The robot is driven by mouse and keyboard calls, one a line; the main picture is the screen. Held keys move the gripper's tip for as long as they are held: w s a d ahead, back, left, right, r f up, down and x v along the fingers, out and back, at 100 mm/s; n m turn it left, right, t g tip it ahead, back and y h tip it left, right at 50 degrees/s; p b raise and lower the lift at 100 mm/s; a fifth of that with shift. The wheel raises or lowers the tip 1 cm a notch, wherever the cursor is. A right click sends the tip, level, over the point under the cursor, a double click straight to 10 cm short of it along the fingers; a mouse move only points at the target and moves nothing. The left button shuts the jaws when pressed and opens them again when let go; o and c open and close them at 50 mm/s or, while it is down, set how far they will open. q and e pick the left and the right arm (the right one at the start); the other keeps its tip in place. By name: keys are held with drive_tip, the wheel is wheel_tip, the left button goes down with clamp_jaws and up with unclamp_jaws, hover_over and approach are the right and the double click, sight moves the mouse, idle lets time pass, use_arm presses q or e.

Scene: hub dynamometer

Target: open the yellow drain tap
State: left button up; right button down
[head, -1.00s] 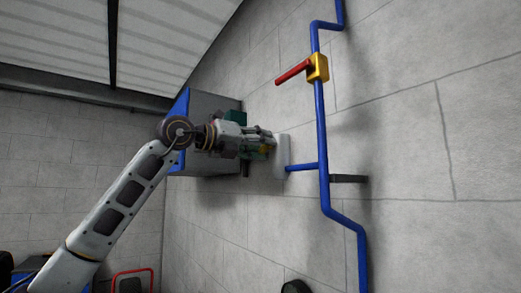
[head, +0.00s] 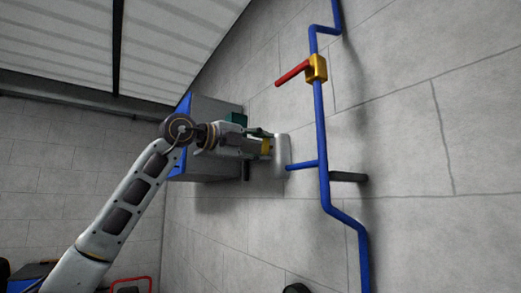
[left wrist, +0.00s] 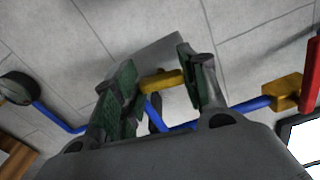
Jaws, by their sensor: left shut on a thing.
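The yellow drain tap handle (head: 266,147) shows between the fingers of my left gripper (head: 261,144), beside a pale grey body (head: 282,152) on the end of a short blue branch pipe. In the left wrist view the yellow handle (left wrist: 162,82) is a short bar running across from one dark green finger pad to the other. My left gripper (left wrist: 160,80) is shut on it there. The pale grey body behind is partly hidden by the fingers. My right gripper is not in view.
A blue pipe (head: 321,130) runs along the block wall. It carries a yellow valve body (head: 316,69) with a red lever (head: 293,73). A dark bracket (head: 348,177) juts from the wall. A grey and blue cabinet (head: 215,187) stands behind my left arm.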

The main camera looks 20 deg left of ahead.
use_arm(q)
drive_tip(key=shift+n, duration=0.7)
drive_tip(key=o, duration=1)
drive_tip(key=shift+a, duration=0.1)
drive_tip(key=shift+v, duration=6)
drive_tip(key=shift+f, duration=0.1)
